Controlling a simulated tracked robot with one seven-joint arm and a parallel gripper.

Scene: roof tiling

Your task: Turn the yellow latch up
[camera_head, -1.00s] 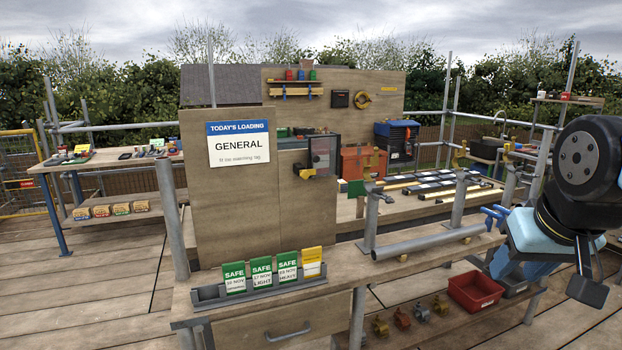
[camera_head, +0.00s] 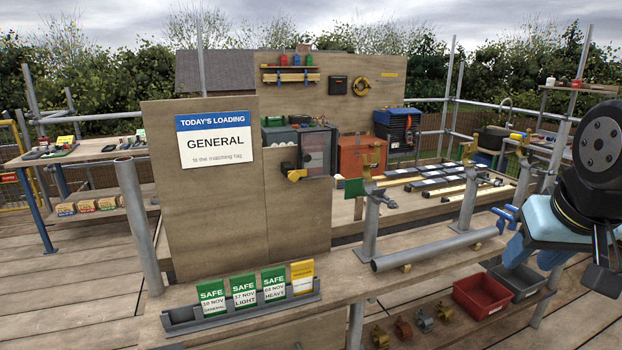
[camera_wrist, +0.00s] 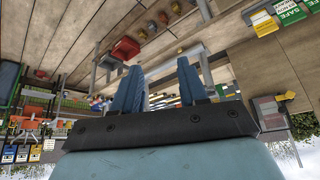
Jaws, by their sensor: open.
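The yellow latch (camera_head: 296,175) sits at the lower left of a small dark-framed, clear-fronted case on the wooden board, beside a dark block. It lies roughly sideways; its exact angle is hard to tell. A yellow piece that looks like the latch shows at the right of the wrist view (camera_wrist: 286,96), which is upside down. My gripper (camera_wrist: 160,88) has its two blue fingers apart, with nothing between them. In the head view my gripper (camera_head: 530,258) is at the far right, well away from the latch and partly hidden by my arm.
The clear-fronted case (camera_head: 318,152) is fixed at the board's right edge. A rack of green and yellow tags (camera_head: 245,312) stands in front. A grey pipe (camera_head: 425,248) and upright posts lie between my gripper and the latch. A red bin (camera_head: 480,296) sits below.

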